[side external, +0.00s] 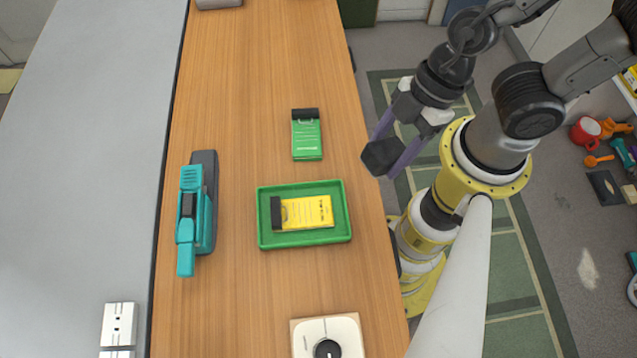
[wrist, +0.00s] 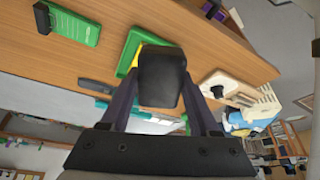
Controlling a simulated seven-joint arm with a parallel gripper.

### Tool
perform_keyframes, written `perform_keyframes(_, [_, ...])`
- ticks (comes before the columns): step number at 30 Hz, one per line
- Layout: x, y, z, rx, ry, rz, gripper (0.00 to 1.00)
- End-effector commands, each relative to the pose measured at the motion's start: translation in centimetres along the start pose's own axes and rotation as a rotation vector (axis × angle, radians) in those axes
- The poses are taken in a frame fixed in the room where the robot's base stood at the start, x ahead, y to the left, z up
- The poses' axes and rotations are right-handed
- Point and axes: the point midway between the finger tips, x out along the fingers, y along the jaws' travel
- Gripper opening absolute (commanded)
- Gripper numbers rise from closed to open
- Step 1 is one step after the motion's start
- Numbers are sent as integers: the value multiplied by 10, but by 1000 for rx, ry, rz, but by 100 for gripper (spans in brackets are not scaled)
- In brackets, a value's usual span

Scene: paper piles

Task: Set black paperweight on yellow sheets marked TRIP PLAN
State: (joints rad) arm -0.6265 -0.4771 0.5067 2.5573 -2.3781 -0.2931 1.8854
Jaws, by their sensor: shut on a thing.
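My gripper (side external: 388,157) is shut on the black paperweight (side external: 380,157), a dark block held in the air off the right edge of the table. In the wrist view the paperweight (wrist: 162,78) sits between the two fingers and hides part of the green tray (wrist: 130,52). The yellow sheets (side external: 308,212) lie in the green tray (side external: 262,218) on the table, lower left of my gripper. They have a dark strip at their left end; their printed title is too small to read surely.
A green pad (side external: 306,138) with a black end lies behind the tray. A teal and dark device (side external: 190,215) stands left of the tray. A white device with a black knob (side external: 328,338) is at the front. Bare wood surrounds the tray.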

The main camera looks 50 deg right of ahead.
Motion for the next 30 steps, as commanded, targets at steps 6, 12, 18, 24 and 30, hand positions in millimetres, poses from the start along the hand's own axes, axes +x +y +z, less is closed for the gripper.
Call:
perform_keyframes(6, [10,27,9,141,-1,58,0])
perform_keyframes(12, [25,90,6,414,-2,172,0])
perform_keyframes(18, [40,174,20,717,-2,297,0])
perform_keyframes(24, [50,248,51,972,-2,404,0])
perform_keyframes(30, [50,287,62,1087,1,453,0])
